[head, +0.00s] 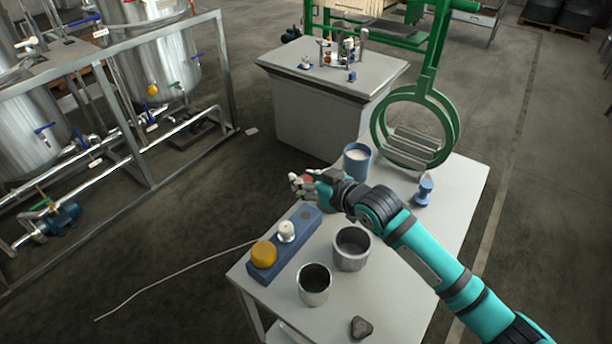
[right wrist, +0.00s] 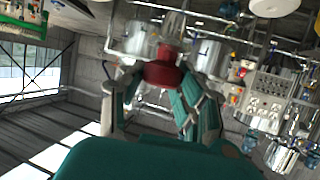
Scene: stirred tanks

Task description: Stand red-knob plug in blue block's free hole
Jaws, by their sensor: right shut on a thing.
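The blue block (head: 291,257) lies on the near table. A yellow knob (head: 263,254) and a white knob (head: 286,231) stand on it in a row. The dark free hole (head: 306,215) is at the block's far end. My right gripper (head: 303,183) is above and just beyond that end. It is shut on the red-knob plug, whose red knob (right wrist: 163,73) sits between the fingers in the right wrist view. A paler part of the plug sticks out past the knob there. In the head view the fingers mostly hide the plug. My left gripper is not in view.
Two metal cups (head: 352,248) (head: 314,284) stand right of the block. A blue cup (head: 357,160), a blue stand (head: 425,191) and a green ring frame (head: 375,125) are farther back. A dark stone (head: 361,327) lies near the front edge. A cable (head: 180,274) runs left from the block.

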